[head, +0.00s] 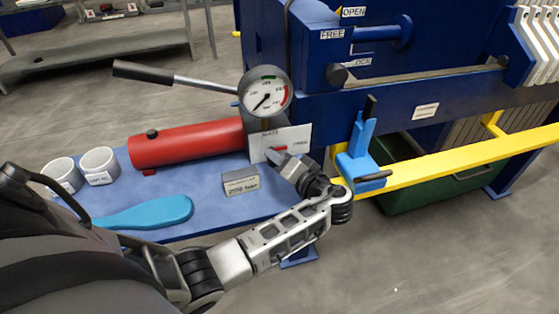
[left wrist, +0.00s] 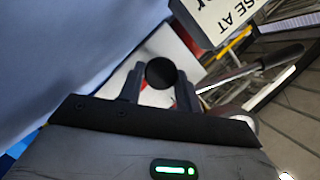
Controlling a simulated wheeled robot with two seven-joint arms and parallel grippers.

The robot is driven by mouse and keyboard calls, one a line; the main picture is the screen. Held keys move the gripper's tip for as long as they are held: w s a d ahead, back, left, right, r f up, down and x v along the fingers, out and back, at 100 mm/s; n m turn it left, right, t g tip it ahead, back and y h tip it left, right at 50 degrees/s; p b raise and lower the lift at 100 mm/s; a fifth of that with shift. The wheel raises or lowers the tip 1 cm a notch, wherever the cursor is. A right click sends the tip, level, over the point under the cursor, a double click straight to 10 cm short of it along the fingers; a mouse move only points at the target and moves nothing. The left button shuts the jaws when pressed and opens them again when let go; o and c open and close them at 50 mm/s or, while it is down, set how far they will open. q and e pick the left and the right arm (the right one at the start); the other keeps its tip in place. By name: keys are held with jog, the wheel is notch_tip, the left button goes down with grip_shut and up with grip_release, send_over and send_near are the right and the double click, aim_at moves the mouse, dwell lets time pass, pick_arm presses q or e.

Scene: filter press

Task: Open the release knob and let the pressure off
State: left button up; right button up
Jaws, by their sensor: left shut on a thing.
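The release knob (left wrist: 160,73) shows in the left wrist view as a round black knob between my two fingers. In the head view my left gripper (head: 281,160) covers it, in front of a white plate (head: 297,138) with a red mark and lettering at both ends. My left gripper (left wrist: 160,92) is shut on the knob. The pressure gauge (head: 265,93) stands above the plate, its needle pointing to the lower left, away from the red band. The red pump cylinder (head: 188,143) lies left of the plate. My right gripper is not in view.
The pump lever (head: 178,78) sticks out to the left. On the blue bench (head: 215,212) are two white cups (head: 98,166), a small label block (head: 241,184) and a light-blue tool (head: 150,212). A blue bracket (head: 361,150) and yellow rail (head: 460,158) stand to the right.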

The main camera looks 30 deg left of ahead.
pick_arm(q)
jog(key=o, duration=0.7)
jog(key=b+v, duration=0.1)
jog(key=v, duration=0.5)
jog(key=shift+s+d, duration=0.1)
jog(key=shift+d, duration=0.25)
jog(key=shift+s+d+r, duration=0.1)
jog(key=shift+s+d, duration=0.05)
jog(key=shift+d, duration=0.25)
